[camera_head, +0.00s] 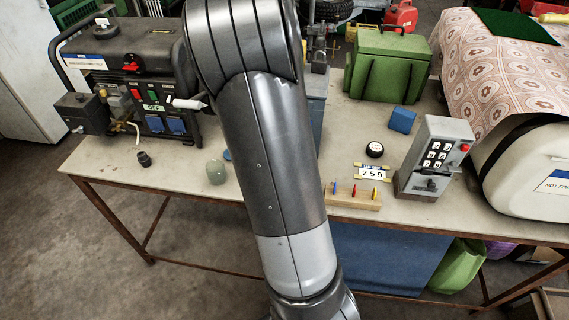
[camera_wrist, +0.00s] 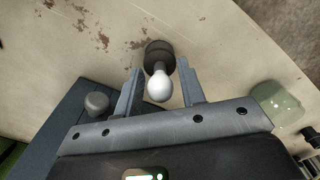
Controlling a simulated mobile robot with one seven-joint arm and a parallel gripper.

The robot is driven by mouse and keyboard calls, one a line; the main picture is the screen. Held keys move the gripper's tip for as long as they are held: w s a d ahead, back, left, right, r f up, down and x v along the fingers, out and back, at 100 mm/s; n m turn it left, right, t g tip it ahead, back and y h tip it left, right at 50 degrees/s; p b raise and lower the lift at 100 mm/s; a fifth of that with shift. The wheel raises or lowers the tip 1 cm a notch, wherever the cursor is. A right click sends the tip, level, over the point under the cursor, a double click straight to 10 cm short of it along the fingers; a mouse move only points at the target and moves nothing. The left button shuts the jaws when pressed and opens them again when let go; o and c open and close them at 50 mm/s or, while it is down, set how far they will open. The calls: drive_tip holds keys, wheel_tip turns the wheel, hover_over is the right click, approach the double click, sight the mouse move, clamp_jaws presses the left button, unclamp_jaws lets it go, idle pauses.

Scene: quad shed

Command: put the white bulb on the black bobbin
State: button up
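The white bulb (camera_wrist: 159,87) shows in the wrist view between the two fingers of my gripper (camera_wrist: 158,80), with a gap on each side. My gripper is open. The bulb's narrow end points at a dark, round, cylinder-like piece (camera_wrist: 158,52) on the table, just past the fingertips. I cannot tell whether the two touch, or whether this piece is the black bobbin. A small black spool-like object (camera_head: 144,159) stands at the table's left in the head view and may be the bobbin. My arm hides the bulb and gripper in the head view.
A pale green round object (camera_head: 216,172) lies left of my arm; it also shows in the wrist view (camera_wrist: 279,103). A blue-grey box with a knob (camera_wrist: 97,103) is close to the left finger.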

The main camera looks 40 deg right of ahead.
drive_tip(key=shift+o, duration=0.6)
wheel_tip(320, 180, up, 12)
drive_tip(key=s+a+r+t, duration=0.2)
drive_tip(key=s+a+r, duration=0.3)
drive_tip(key=a, duration=0.5)
drive_tip(key=s+a+r+t, duration=0.3)
drive_tip(key=s+a+r, duration=0.3)
drive_tip(key=s+a, duration=0.2)
drive_tip(key=a, duration=0.2)
drive_tip(key=shift+s+a+r+t, duration=0.15)
drive_tip(key=shift+s+a+t, duration=0.15)
drive_tip(key=shift+s+a, duration=0.1)
